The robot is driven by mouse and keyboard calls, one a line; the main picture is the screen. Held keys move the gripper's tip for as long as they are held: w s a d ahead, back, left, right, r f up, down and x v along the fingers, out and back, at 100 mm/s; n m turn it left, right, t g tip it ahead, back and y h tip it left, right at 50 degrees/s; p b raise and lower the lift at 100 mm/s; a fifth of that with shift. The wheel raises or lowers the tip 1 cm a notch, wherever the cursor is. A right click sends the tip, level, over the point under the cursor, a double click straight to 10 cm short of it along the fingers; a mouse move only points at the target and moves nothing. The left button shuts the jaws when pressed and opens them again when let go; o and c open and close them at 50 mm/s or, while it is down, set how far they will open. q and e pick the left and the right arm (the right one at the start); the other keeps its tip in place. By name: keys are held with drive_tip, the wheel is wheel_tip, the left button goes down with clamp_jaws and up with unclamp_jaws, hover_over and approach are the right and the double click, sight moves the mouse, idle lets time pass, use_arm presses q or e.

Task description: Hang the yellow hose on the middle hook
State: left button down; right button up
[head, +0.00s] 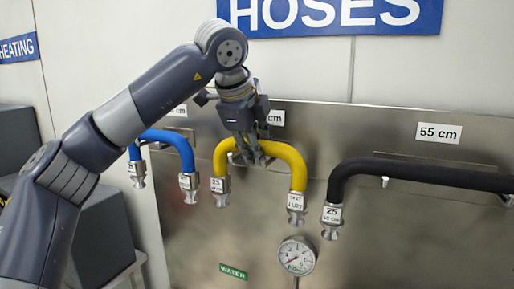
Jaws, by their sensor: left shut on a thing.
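The yellow hose (296,172) is bent in an upside-down U in front of the steel panel, with labelled metal couplings at both ends hanging down. My left gripper (250,154) reaches it from above and is shut on its top stretch, left of the middle. The gripper hides part of the hose and most of the label above it, on which "cm" shows. The middle hook is not clearly seen behind the gripper and hose, so I cannot tell whether the hose rests on it. My right gripper is not in view.
A blue hose (171,138) hangs to the left. A thick black hose (425,173) hangs to the right below a "55 cm" label (439,133), with a hook tip (384,182) under it. A round gauge (297,256) and a green WATER sign (233,271) sit below the yellow hose.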

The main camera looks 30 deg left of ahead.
use_arm(q)
drive_tip(key=shift+r, duration=0.1)
drive_tip(key=c, duration=1.2)
unclamp_jaws()
drive_tip(key=shift+c, duration=0.2)
drive_tip(key=w+r+p+v, duration=0.1)
drive_tip(key=w+p+v, duration=0.15)
drive_tip(key=v, duration=1.25)
drive_tip(key=s, duration=1.2)
drive_tip(key=shift+d, duration=0.25)
